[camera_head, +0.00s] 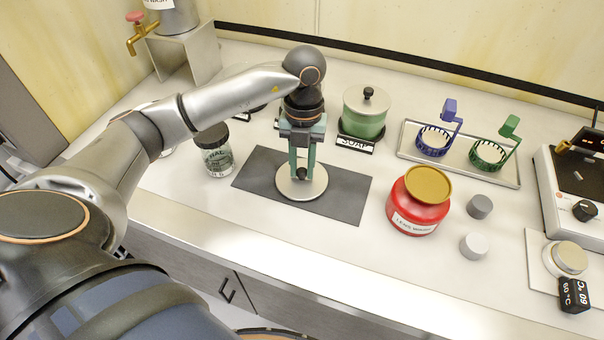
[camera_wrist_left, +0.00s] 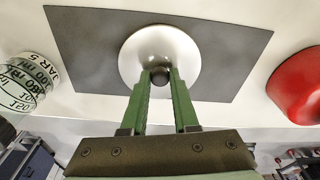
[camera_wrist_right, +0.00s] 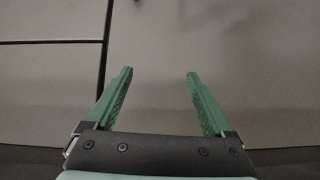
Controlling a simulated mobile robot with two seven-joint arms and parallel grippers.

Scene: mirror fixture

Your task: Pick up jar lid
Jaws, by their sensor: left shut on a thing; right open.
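A round pale metal lid (camera_head: 302,187) with a dark knob is over the dark grey mat in the middle of the counter. In the left wrist view the lid (camera_wrist_left: 160,52) shows with its dark knob (camera_wrist_left: 160,76) between the fingertips. My left gripper (camera_head: 299,172) points down and is shut on the lid's knob; it also shows in the left wrist view (camera_wrist_left: 160,80). I cannot tell whether the lid touches the mat. My right gripper (camera_wrist_right: 160,72) is open and empty in the right wrist view, facing a plain grey surface.
The grey mat (camera_head: 345,190) lies under the lid. A labelled glass jar (camera_head: 216,155) stands left, a red jar (camera_head: 415,208) right, and a green soap pot (camera_head: 365,112) behind. A tray (camera_head: 460,167) with blue and green holders and two small grey cylinders (camera_head: 479,207) are farther right.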

